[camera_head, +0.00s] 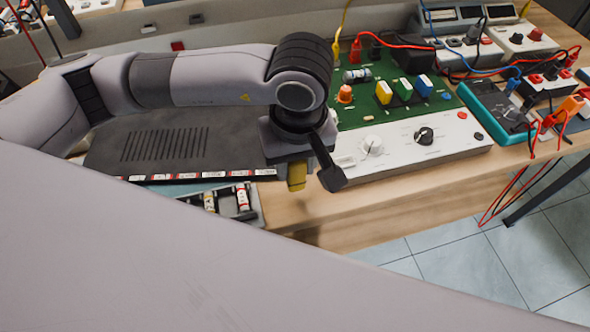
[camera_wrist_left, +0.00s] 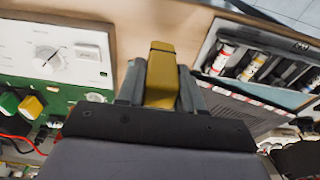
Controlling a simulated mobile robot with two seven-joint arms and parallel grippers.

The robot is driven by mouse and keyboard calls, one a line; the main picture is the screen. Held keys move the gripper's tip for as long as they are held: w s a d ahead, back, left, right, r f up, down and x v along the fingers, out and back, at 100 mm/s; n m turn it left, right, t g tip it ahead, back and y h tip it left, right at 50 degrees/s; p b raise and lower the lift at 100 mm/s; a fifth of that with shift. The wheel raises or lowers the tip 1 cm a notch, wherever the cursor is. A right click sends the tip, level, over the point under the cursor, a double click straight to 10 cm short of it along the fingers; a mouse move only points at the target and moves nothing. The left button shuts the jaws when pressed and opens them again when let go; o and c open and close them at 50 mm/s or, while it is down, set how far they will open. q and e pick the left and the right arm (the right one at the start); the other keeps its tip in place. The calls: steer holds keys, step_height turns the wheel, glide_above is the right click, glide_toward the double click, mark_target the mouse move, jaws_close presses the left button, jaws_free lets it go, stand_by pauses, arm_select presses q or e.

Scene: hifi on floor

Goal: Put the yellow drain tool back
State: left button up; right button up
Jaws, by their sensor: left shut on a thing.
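My left gripper (camera_head: 300,172) is shut on the yellow drain tool (camera_head: 297,178), above the wooden bench near its front edge. In the left wrist view the yellow tool (camera_wrist_left: 161,75) sits between the two grey fingers (camera_wrist_left: 160,92); its lower part points away from the camera. My right gripper is not in view.
A white control panel (camera_head: 448,150) with knobs and a green board (camera_head: 385,92) stand right of the gripper. A dark slotted unit (camera_head: 175,150) lies to the left. Meters and cables crowd the back right. Bare wood (camera_head: 370,205) runs along the front edge.

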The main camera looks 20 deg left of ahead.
mark_target(295, 175)
arm_select(q)
step_height(295, 175, down, 3)
steer(key=shift+f, duration=0.1)
steer(key=shift+f, duration=0.1)
steer(key=o, duration=1)
